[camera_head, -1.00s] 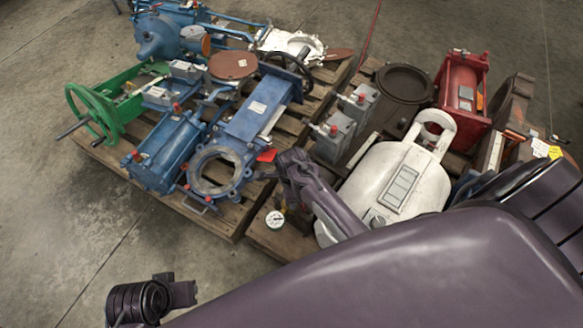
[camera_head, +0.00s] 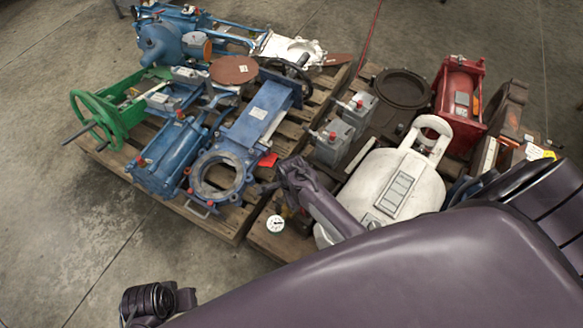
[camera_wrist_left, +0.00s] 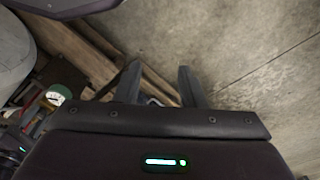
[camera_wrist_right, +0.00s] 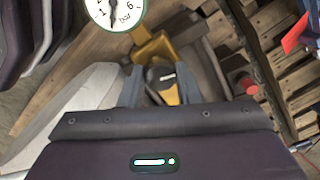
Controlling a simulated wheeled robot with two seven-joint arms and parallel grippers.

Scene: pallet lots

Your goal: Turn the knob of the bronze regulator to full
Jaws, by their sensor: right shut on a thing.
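The bronze regulator (camera_wrist_right: 158,46) shows as a yellow-brown body in the right wrist view. Its dark knob (camera_wrist_right: 160,76) has a pale mark and sits between my right gripper's (camera_wrist_right: 160,88) fingers, which are shut on it. A round white dial gauge (camera_wrist_right: 115,12) is beside the body, partly cut off by the frame. In the head view the gauge (camera_head: 275,223) shows at the pallet's front corner, while my right arm hides most of the regulator. My left gripper (camera_wrist_left: 158,82) is open and empty, with floor and pallet beyond its fingers. The gauge (camera_wrist_left: 60,96) shows left of them.
A white tank (camera_head: 385,185) stands on the right pallet beside my right forearm, with grey boxes (camera_head: 335,140) and a red cylinder (camera_head: 459,95) behind. Blue valves (camera_head: 225,150) and a green handwheel frame (camera_head: 105,115) crowd the left pallet. The floor at left is clear.

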